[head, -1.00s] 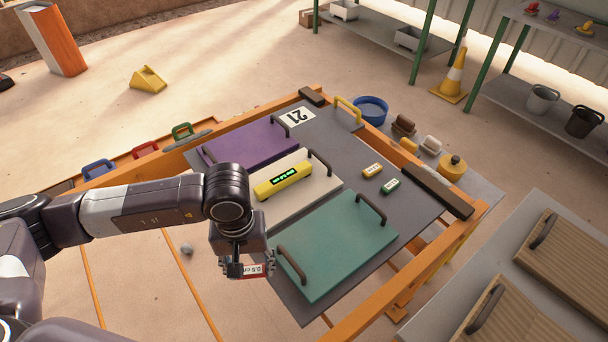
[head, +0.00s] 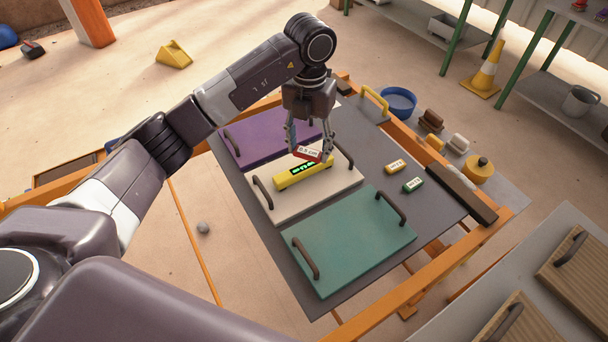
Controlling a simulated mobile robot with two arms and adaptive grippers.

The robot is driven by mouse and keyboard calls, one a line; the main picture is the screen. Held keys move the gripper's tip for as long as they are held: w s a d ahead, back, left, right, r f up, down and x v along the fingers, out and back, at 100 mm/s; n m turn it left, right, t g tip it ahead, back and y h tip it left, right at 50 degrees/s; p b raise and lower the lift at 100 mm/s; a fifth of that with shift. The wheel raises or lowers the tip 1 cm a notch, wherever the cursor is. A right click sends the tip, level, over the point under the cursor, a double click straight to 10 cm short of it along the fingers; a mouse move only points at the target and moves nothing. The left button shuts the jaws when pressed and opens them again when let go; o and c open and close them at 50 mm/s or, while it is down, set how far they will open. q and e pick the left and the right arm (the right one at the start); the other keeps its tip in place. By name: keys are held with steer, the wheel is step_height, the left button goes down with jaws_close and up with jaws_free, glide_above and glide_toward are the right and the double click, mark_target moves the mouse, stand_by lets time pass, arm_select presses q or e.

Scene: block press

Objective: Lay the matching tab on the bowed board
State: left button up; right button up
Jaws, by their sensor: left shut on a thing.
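My left gripper (head: 309,157) is shut on a red tab with a white label (head: 308,152); the label seems to read 0.5 cm. It holds the tab above the far side of the cream board (head: 330,192), by a yellow gauge (head: 302,171) with a green lit display. The display is too small to read surely. A purple board (head: 262,135) lies behind and a teal board (head: 345,240) in front. No bow shows clearly in any board. An orange-yellow tab (head: 395,166) and a green tab (head: 413,185) lie on the grey table top (head: 432,213). My right gripper is out of view.
Dark handles stand up from the boards. An orange frame (head: 385,299) with a dark bar (head: 463,202) edges the table. A blue tub (head: 398,102) and a yellow weight (head: 478,170) stand beyond it. Wooden boards (head: 573,262) lie at the right.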

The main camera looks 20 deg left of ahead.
mark_target(316, 191)
arm_select(q)
step_height(316, 191, up, 3)
steer(key=w+d+n, duration=0.2)
steer(key=n, duration=0.9)
steer(key=f, duration=1.9)
steer(key=shift+w+a+f, duration=0.2)
steer(key=shift+a+f, duration=0.05)
steer(key=shift+f, duration=0.1)
steer(key=o, duration=1.1)
step_height(316, 191, up, 12)
steer(key=shift+b, duration=0.4)
